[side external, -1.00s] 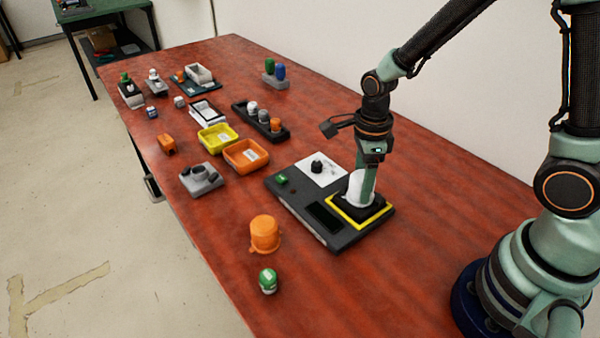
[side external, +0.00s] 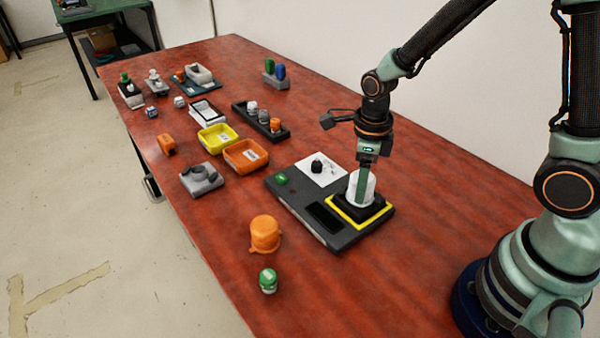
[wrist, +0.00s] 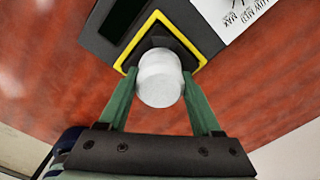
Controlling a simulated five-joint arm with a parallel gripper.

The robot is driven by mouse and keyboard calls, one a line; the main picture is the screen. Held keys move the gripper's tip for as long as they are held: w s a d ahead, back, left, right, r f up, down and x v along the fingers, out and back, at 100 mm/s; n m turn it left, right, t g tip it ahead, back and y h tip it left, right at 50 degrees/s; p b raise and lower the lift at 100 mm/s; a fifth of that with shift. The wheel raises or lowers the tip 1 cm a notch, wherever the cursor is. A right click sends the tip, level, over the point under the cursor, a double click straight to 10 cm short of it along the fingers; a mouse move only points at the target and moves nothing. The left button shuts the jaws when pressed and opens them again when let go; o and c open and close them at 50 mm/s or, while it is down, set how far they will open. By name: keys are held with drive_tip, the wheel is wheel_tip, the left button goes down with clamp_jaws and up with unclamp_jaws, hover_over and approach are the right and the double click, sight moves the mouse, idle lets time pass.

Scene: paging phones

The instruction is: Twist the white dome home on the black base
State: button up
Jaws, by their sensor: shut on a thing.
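The white dome (side external: 351,192) sits upright on the black base (side external: 374,208), inside a yellow square outline on a dark panel. It also shows in the wrist view (wrist: 160,78), with the black base (wrist: 161,42) partly hidden beneath it. My gripper (side external: 361,190) points down over the dome and is shut on it, one green finger on each side. In the wrist view the fingers of my gripper (wrist: 160,92) press against the dome's left and right sides. The seam between dome and base is hidden, so I cannot tell how it is seated.
The dark panel (side external: 290,205) also carries a green button, a black knob on a white label and a dark screen. An orange pot (side external: 265,233) and a green-topped jar (side external: 268,280) stand left of it. Yellow (side external: 211,140) and orange trays (side external: 240,163) lie behind.

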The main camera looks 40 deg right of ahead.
drive_tip(key=shift+m, duration=0.5)
drive_tip(key=shift+c, duration=0.6)
drive_tip(key=o, duration=1.3)
drive_tip(key=shift+o, duration=0.2)
drive_tip(key=shift+r, duration=3)
